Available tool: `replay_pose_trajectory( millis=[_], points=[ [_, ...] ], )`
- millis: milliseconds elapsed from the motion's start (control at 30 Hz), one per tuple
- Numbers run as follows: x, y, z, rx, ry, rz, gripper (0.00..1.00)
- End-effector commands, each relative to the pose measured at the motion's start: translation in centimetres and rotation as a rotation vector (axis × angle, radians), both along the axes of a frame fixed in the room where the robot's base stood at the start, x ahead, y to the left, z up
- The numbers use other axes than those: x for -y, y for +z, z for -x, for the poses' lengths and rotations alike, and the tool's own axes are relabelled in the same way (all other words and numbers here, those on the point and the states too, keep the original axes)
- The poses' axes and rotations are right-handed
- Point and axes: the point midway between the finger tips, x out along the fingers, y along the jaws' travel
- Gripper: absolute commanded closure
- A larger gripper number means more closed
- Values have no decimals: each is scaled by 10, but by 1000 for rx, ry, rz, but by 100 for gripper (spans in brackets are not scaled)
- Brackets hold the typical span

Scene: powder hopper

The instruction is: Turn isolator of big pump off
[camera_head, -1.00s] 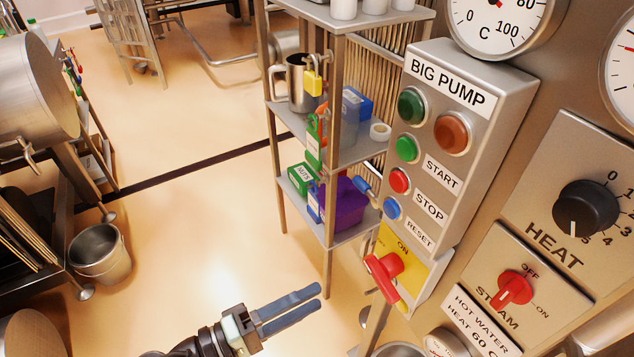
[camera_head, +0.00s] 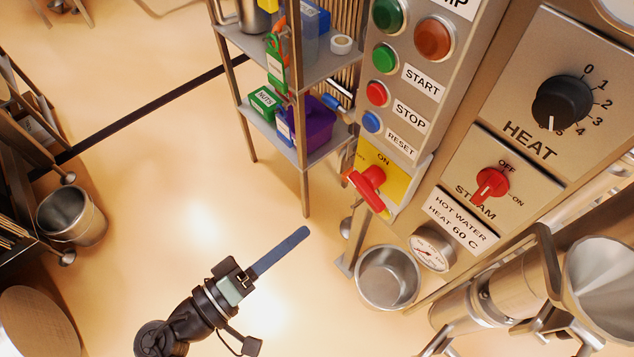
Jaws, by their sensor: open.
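The isolator of the big pump is a red rotary handle (camera_head: 369,186) on a yellow plate (camera_head: 398,187) at the bottom of the grey pump box (camera_head: 412,125). The word ON shows above the handle; the lettering at its left is too small to read. The handle slants from upper left to lower right. My gripper (camera_head: 306,232) is in the lower middle, left of and below the handle, apart from it. Its fingers are seen edge-on, one covering the other, and it is open with nothing visible in it.
Lamps and the START, STOP and RESET buttons (camera_head: 377,94) sit above the isolator. The HEAT knob (camera_head: 562,102) and red STEAM switch (camera_head: 491,184) are to the right. A metal pot (camera_head: 388,277) is below. A shelf rack (camera_head: 304,176) stands to the left. Floor around my gripper is clear.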

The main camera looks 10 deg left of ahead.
Motion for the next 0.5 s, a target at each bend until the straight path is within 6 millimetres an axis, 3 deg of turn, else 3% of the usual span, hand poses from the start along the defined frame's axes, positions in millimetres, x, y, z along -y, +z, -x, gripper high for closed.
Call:
replay_pose_trajectory(
  millis=[167, 500],
  points=[
    [11, 1, -10, 7, -11, -6, 48],
    [52, 1, -65, 7, -11, -6, 48]
  ],
)
